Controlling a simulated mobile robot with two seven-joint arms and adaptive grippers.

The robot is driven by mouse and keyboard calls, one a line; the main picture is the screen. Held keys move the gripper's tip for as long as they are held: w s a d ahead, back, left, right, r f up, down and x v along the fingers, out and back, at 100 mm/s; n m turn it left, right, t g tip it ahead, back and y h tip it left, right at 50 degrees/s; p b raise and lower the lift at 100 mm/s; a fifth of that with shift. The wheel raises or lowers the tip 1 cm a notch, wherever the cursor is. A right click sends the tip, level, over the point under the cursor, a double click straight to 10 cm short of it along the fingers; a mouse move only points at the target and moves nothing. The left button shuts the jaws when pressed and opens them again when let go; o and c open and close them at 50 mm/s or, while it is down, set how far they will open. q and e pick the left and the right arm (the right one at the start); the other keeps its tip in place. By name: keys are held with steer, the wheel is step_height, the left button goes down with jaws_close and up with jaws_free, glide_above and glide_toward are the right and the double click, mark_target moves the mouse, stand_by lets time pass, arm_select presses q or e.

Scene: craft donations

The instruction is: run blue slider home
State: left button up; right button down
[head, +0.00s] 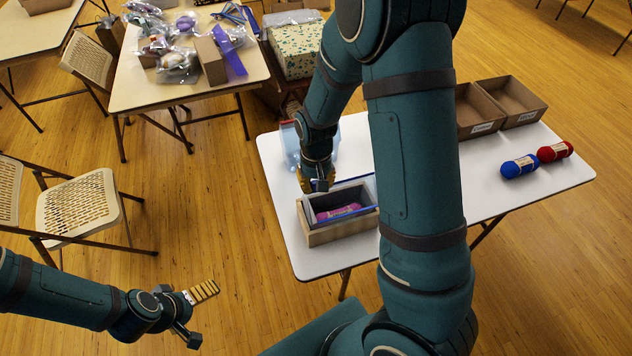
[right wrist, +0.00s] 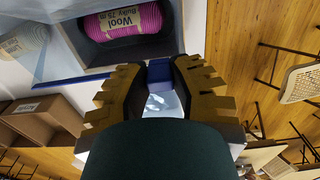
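A bag with a blue zip strip (right wrist: 85,79) lies along the edge of the open box (head: 330,233). A bundle of pink wool (head: 338,212) lies inside the box; its label shows in the right wrist view (right wrist: 122,22). My right gripper (head: 319,184) is at the box's far left corner. In the right wrist view its ridged fingers (right wrist: 159,72) close on both sides of the small blue slider (right wrist: 159,67), at the end of the strip. My left gripper (head: 197,313) hangs over the floor at lower left, fingers apart and empty.
The box stands on a white table (head: 285,215). A clear bluish container (head: 290,143) is behind my right gripper. Blue yarn (head: 519,167), red yarn (head: 555,151) and two cardboard trays (head: 512,103) are at the right. My right arm hides the table's middle.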

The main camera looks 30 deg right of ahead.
steer(key=s+d+b, duration=0.2)
steer(key=s+d, duration=0.1)
steer(key=d, duration=1.1)
steer(key=shift+s, duration=0.25)
steer(key=shift+d, duration=0.1)
steer(key=c, duration=0.8)
jaws_free()
steer(key=shift+r, duration=0.1)
step_height(320, 180, up, 12)
steer(key=shift+f, duration=0.1)
